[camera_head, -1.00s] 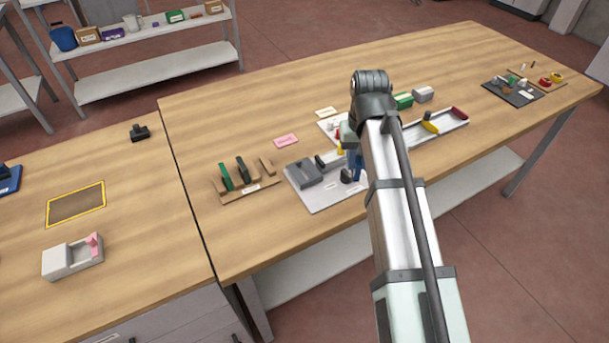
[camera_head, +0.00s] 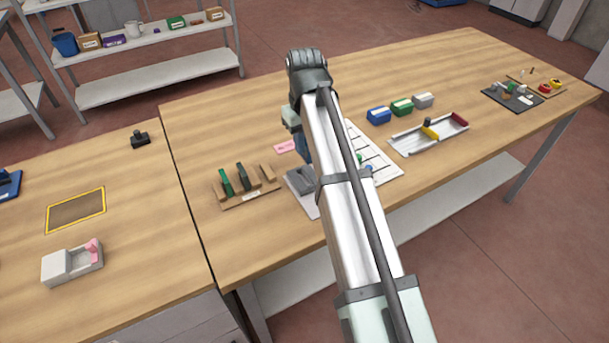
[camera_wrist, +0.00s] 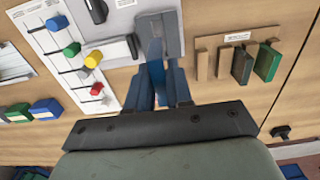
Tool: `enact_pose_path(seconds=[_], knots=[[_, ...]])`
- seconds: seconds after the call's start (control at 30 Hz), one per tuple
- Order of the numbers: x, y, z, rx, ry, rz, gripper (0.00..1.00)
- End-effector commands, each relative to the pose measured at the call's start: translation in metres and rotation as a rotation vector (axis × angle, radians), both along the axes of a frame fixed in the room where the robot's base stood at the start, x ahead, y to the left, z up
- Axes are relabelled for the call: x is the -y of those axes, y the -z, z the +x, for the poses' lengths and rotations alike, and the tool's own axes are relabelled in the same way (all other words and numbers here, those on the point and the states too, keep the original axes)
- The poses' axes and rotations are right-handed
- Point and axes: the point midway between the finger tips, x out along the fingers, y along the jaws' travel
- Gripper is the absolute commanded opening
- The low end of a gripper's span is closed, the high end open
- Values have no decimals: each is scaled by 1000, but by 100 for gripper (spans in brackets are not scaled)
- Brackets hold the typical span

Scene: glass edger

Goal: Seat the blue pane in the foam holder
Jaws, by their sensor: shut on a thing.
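My gripper (camera_wrist: 160,92) is shut on the blue pane (camera_wrist: 155,52), which shows as a narrow blue strip between the blue-grey fingers in the wrist view. In the head view the arm mostly hides the pane and fingers. A tan rack (camera_head: 247,194), which looks like the foam holder, stands to the left of the gripper. It has upright tan blocks and dark green pieces between them, and it also shows at the right of the wrist view (camera_wrist: 213,43). The gripper is apart from this rack, over or near the grey machine (camera_head: 299,181).
The grey machine's flat block (camera_wrist: 172,32) lies close beyond the fingertips. A white board with coloured knobs (camera_wrist: 50,50) is beside it. Blue, green and grey boxes (camera_head: 402,107) and a metal tray (camera_head: 410,142) stand farther right. A pink card (camera_head: 285,146) lies behind the rack.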

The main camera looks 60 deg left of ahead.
Motion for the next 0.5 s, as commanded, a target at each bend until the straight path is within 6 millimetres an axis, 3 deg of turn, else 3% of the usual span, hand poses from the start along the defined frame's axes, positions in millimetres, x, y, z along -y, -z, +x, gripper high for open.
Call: enact_pose_path(seconds=[0.3,0.5], knots=[[1,49,0,-1,0,-2,0],[0,62,0,0,1,0,0]])
